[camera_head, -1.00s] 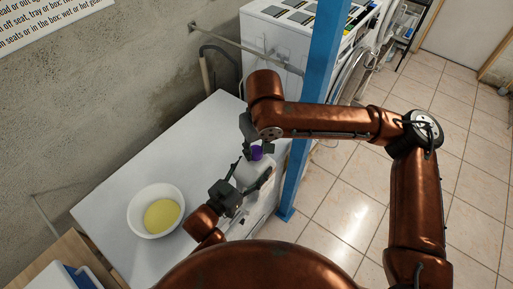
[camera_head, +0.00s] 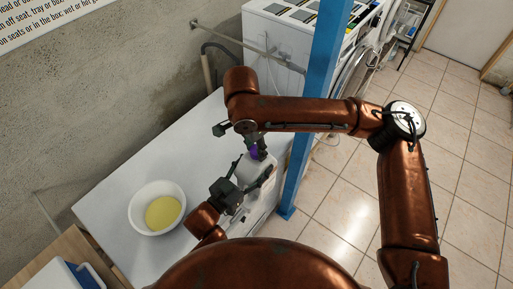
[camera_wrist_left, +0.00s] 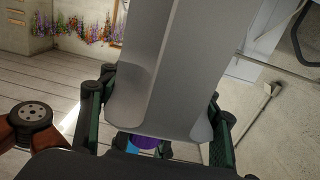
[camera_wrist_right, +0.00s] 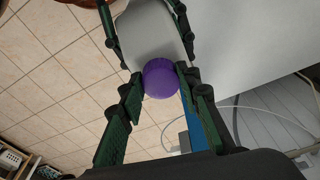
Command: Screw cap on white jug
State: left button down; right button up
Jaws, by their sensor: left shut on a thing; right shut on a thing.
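The white jug (camera_head: 247,169) stands near the right edge of the white surface, and my left gripper (camera_head: 240,190) is shut on it. The jug fills the middle of the left wrist view (camera_wrist_left: 165,65), between the left fingers. The purple cap (camera_wrist_right: 160,78) is between the fingertips of my right gripper (camera_wrist_right: 160,74), which is shut on it. The cap is in line with the jug's end, but the neck is hidden, so I cannot tell how far it is seated. The purple cap also shows in the head view (camera_head: 254,153).
A white bowl (camera_head: 138,211) with a yellow content stands left of the jug on the white surface (camera_head: 190,140). A blue post (camera_head: 315,110) rises close to the right of the jug. A white machine (camera_head: 270,45) stands behind.

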jog(key=m, duration=0.4)
jog(key=shift+w+a+m+g, duration=0.1)
jog(key=shift+a+m+g, duration=0.05)
jog(key=shift+m+g, duration=0.2)
jog(key=o, duration=0.7)
jog(key=shift+r, duration=2.25)
jog(key=shift+c, duration=0.2)
